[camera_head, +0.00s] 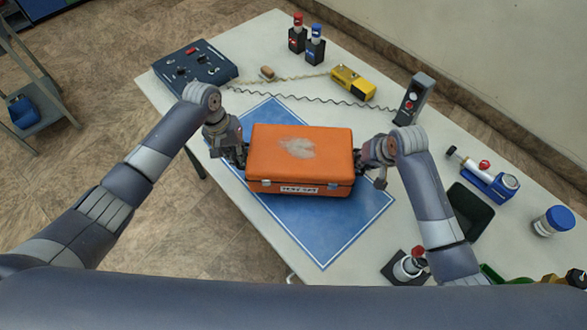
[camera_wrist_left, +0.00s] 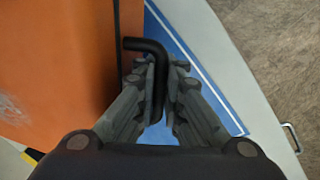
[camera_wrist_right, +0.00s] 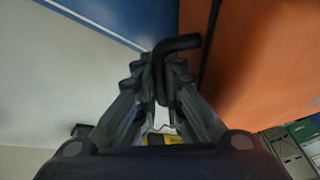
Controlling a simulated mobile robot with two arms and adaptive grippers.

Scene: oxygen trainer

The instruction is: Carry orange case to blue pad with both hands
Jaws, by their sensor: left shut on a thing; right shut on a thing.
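The orange case (camera_head: 300,155) is over the blue pad (camera_head: 315,225) on the white table, its lid shut and a pale scuffed patch on top. I cannot tell whether it touches the pad. My left gripper (camera_head: 240,155) is shut on the black handle (camera_wrist_left: 158,80) at the case's left end. My right gripper (camera_head: 368,158) is shut on the black handle (camera_wrist_right: 162,70) at its right end. The case's side also shows in the left wrist view (camera_wrist_left: 50,70) and the right wrist view (camera_wrist_right: 265,60). The case hides the middle of the pad.
Behind the case are a dark control box (camera_head: 195,70), a yellow device (camera_head: 352,82), cables and two bottles (camera_head: 306,42). A grey upright device (camera_head: 413,98) stands back right. A blue tool (camera_head: 485,180), black tray (camera_head: 470,210) and jar (camera_head: 553,221) lie at right.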

